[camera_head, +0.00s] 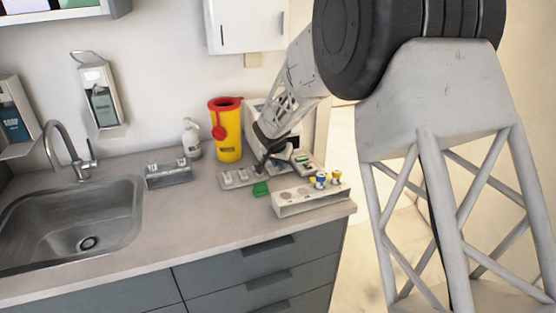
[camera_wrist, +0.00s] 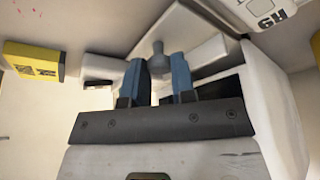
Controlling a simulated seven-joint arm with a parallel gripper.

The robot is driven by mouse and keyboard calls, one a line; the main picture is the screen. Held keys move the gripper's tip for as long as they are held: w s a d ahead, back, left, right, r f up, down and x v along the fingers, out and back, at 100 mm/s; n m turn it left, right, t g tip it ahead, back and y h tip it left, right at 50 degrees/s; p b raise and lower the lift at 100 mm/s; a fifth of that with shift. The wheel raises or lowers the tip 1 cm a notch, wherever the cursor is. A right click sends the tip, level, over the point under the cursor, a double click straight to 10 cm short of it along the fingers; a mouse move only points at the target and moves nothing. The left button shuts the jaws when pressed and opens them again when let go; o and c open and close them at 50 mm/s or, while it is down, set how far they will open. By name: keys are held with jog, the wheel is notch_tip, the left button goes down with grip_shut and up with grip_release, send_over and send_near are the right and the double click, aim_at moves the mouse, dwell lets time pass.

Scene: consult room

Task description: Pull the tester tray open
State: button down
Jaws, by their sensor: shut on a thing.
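The white tester (camera_head: 254,112) stands at the back of the counter by the wall, largely hidden behind my arm. In the wrist view, a grey knob (camera_wrist: 158,47) stands up from a pale, flat part (camera_wrist: 195,48), which seems to be the tester tray. My gripper (camera_wrist: 159,68) has its two blue fingers on either side of this knob and is shut on it. In the head view, my gripper (camera_head: 262,163) is low at the tester's front, and the grip itself is too small to make out. How far the tray is out cannot be told.
A yellow sharps bin (camera_head: 228,135) with a red lid stands left of the tester. A grey rack (camera_head: 240,178), a green block (camera_head: 261,189) and a white holder with vials (camera_head: 300,200) lie in front. Further left are a metal rack (camera_head: 168,176) and the sink (camera_head: 75,220).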

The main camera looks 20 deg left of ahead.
jog(key=shift+s+d, duration=2.5)
jog(key=c, duration=1)
grip_release()
jog(key=shift+o, duration=0.2)
jog(key=shift+r, duration=0.1)
jog(key=v, duration=0.7)
jog(key=shift+s+r, duration=0.2)
jog(key=shift+r, duration=0.1)
jog(key=shift+d, duration=0.1)
